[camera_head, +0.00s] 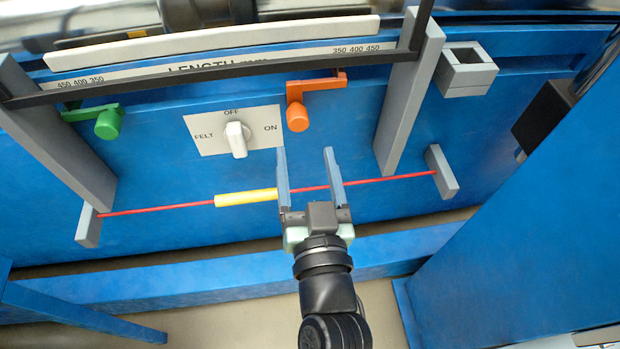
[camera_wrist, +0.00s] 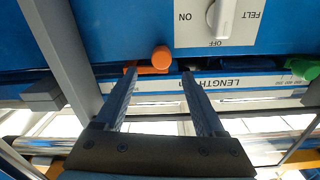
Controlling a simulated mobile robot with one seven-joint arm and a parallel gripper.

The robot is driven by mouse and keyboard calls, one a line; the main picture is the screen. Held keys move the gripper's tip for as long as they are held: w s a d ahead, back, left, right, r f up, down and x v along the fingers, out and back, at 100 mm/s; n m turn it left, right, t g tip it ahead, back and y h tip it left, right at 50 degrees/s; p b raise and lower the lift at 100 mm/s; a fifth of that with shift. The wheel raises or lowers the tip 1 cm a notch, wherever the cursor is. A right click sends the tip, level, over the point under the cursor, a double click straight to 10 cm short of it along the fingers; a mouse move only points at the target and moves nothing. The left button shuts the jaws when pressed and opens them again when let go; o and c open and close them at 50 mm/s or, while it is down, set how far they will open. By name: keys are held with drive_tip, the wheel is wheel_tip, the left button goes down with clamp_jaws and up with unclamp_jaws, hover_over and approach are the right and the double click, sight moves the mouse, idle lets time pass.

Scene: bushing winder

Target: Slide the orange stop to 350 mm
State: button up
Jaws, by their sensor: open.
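The orange stop, with a round knob (camera_head: 297,117) and an angled bracket (camera_head: 318,84), sits on the blue panel below the right-hand scale. The bracket's right end is roughly below the 350 mark; the exact reading is hard to tell. The right-hand scale (camera_head: 356,49) reads 350 400 450 from left to right. My gripper (camera_head: 304,150) is open and empty, its fingers pointing up toward the knob, with a visible gap below it. In the wrist view, the orange knob (camera_wrist: 161,57) appears between and just beyond the fingertips (camera_wrist: 159,73).
A green stop (camera_head: 107,124) sits at the left scale. A FELT/OFF/ON switch (camera_head: 237,139) is left of the orange knob. A red rod (camera_head: 390,181) with a yellow sleeve (camera_head: 246,198) crosses below. A dark bar (camera_head: 230,77) and grey posts (camera_head: 410,95) frame the panel.

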drive_tip(key=shift+s+d, duration=0.15)
drive_tip(key=shift+s, duration=0.75)
drive_tip(key=shift+s+d, duration=0.15)
drive_tip(key=shift+s, duration=0.7)
